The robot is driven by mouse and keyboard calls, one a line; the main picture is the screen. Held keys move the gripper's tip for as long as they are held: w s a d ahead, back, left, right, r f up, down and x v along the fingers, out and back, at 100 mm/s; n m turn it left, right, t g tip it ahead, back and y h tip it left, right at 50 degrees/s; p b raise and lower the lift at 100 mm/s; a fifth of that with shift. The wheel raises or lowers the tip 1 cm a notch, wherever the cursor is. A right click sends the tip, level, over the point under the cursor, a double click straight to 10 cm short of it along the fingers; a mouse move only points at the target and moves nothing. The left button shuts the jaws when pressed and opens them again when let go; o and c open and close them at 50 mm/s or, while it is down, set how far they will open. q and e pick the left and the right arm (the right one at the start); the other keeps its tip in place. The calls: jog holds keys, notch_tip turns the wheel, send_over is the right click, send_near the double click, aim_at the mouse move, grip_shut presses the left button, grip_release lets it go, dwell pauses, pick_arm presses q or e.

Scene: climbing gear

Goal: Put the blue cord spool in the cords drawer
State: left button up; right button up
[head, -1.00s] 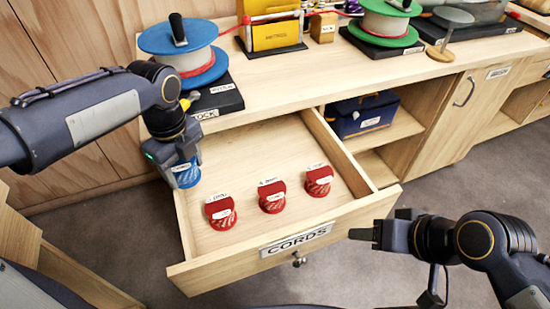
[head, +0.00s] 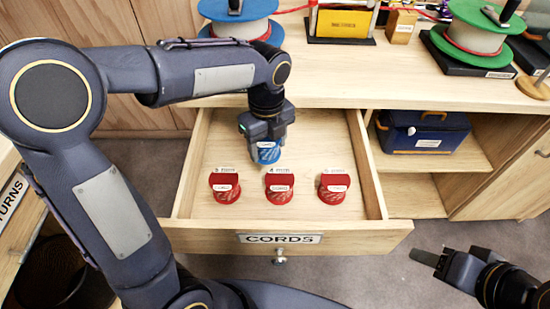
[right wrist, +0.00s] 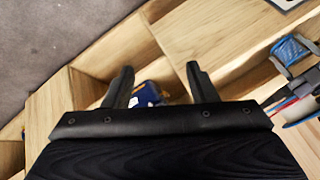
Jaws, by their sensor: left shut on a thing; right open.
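The blue cord spool (head: 267,153) is in the jaws of my left gripper (head: 265,140), which is shut on it. The gripper points down over the inside of the open cords drawer (head: 345,238), behind the row of red spools. I cannot tell whether the spool touches the drawer floor. The drawer's front carries a CORDS label (head: 280,238) and a knob. My right gripper (head: 432,260) is low at the right of the head view, outside the drawer, open and empty; its two fingers also show apart in the right wrist view (right wrist: 160,90).
Three red spools, left (head: 225,187), middle (head: 279,187) and right (head: 333,186), stand in the drawer. A dark blue case (head: 422,132) sits on the shelf at the right. Large blue (head: 238,10) and green (head: 475,30) reels stand on the counter (head: 370,85).

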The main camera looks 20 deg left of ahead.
aim_at(269, 170)
pick_arm(q)
jog(key=shift+f+b, duration=0.7)
jog(key=shift+f, duration=2.3)
jog(key=shift+f, duration=0.15)
jog(key=o, duration=1)
